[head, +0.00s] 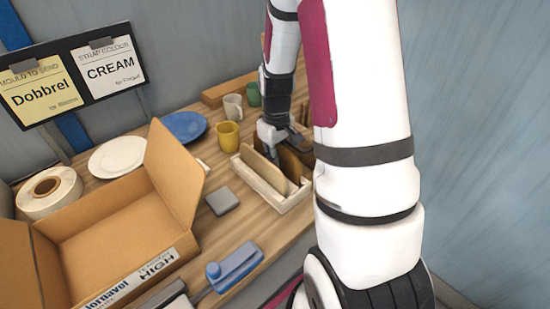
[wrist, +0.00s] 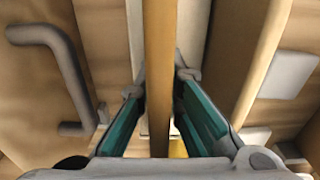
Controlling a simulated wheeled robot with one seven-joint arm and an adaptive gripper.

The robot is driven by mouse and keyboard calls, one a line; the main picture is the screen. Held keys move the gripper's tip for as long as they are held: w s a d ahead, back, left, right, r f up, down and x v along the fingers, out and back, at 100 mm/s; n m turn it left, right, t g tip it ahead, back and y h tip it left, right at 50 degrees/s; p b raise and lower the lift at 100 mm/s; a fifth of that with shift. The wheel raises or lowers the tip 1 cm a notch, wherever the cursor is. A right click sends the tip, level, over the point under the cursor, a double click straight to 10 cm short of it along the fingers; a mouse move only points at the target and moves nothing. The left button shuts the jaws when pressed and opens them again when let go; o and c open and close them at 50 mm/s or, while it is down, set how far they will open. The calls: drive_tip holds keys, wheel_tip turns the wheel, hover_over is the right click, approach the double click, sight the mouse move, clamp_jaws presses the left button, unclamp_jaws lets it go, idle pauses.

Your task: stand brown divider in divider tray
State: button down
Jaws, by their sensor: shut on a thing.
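The pale wooden divider tray (head: 283,207) sits on the bench, partly hidden behind my arm. A light tan divider (head: 262,171) stands tilted in it. The darker brown divider (head: 290,163) is upright just behind the tan one, at the tray; its lower edge is hidden, so I cannot tell whether it is seated. My gripper (wrist: 162,82) is shut on the brown divider (wrist: 158,40), which shows edge-on between the teal fingers in the wrist view. In the head view my gripper (head: 273,146) is above the tray. Another board (wrist: 262,55) runs alongside to the right in the wrist view.
An open cardboard box (head: 110,215) fills the left front. A grey block (head: 222,201) and blue tape dispenser (head: 235,266) lie near the tray. A yellow mug (head: 228,136), white mug (head: 233,106), blue plate (head: 184,127) and white plate (head: 116,157) stand behind.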

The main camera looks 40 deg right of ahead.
drive_tip(key=shift+s+f, duration=0.25)
drive_tip(key=shift+f, duration=0.4)
drive_tip(key=c, duration=1.7)
unclamp_jaws()
drive_tip(key=shift+o, duration=0.2)
drive_tip(key=shift+w+f, duration=0.15)
drive_tip(key=shift+w, duration=0.05)
drive_tip(key=shift+r, duration=0.2)
wheel_tip(320, 180, up, 12)
drive_tip(key=shift+f, duration=0.1)
